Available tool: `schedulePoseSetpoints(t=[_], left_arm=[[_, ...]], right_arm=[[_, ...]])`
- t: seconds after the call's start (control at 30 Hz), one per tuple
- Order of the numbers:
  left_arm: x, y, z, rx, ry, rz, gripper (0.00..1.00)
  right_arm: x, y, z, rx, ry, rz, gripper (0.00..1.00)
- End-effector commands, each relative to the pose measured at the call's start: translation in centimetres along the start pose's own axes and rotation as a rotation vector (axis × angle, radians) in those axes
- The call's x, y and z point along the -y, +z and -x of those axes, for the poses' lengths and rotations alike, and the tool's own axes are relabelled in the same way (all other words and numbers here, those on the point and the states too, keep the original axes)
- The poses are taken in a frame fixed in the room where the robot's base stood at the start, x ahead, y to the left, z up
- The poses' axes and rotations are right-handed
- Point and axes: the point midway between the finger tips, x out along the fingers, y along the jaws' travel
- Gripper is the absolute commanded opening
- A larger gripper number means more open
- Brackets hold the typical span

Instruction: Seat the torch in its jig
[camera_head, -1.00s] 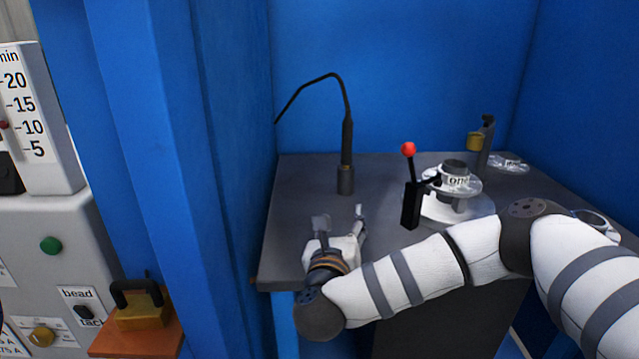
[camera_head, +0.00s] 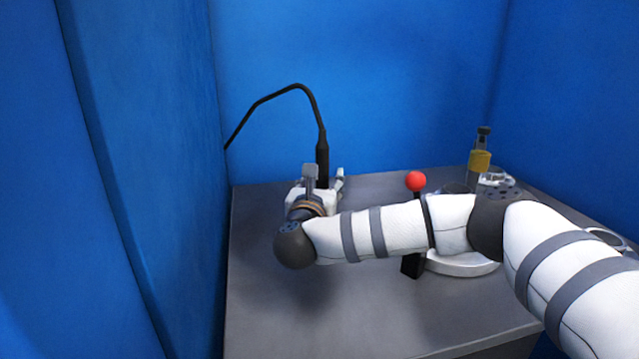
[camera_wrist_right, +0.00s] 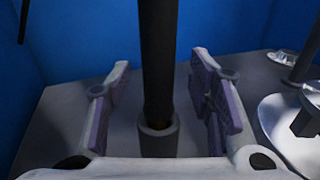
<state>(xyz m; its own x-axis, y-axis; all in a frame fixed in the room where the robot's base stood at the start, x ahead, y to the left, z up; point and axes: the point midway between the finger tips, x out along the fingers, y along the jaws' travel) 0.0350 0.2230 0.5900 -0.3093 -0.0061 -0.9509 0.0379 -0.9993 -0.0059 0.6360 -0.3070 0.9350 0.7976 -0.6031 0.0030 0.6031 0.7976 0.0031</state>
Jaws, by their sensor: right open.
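The torch (camera_head: 322,155) is a black upright handle with a thin neck curving up and left. In the right wrist view its dark shaft (camera_wrist_right: 158,60) runs down into a grey cup-shaped holder (camera_wrist_right: 158,140) on the table. My right gripper (camera_head: 325,178) is open at the torch's lower part. The right wrist view shows its two fingers (camera_wrist_right: 160,100) on either side of the shaft, with gaps. A post with a brass-coloured block (camera_head: 479,160) stands at the back right; I cannot tell whether it is the jig. My left gripper is out of view.
A red-balled lever (camera_head: 416,181) on a black block and a round pale base (camera_head: 463,263) stand to the right, partly behind my right arm. Blue curtains or walls close off the left and back. The grey table's (camera_head: 290,310) front left is clear.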

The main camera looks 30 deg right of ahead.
Motion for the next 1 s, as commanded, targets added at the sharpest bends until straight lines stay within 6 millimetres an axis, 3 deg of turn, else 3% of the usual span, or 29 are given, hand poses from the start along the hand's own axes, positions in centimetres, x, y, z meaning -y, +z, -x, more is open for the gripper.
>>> schedulePoseSetpoints(t=[0.03,0.3,0.5,0.53,0.83,1.0], left_arm=[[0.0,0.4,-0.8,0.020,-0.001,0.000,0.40],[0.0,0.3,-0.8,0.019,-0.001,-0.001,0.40],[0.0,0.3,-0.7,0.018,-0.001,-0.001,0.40],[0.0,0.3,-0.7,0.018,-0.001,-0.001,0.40],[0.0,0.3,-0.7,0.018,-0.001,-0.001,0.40],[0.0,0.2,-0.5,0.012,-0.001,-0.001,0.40]], right_arm=[[0.0,-1.0,-0.7,-0.008,-0.001,0.006,0.48],[0.0,-0.2,-1.2,-0.001,0.001,0.002,0.48],[0.0,-0.2,-1.2,-0.002,0.001,0.002,0.03],[0.0,-0.2,-1.2,-0.002,0.001,0.002,0.00],[0.0,0.2,-1.2,0.000,0.001,0.001,0.00],[0.0,4.1,-1.2,0.003,0.001,-0.005,0.00]])
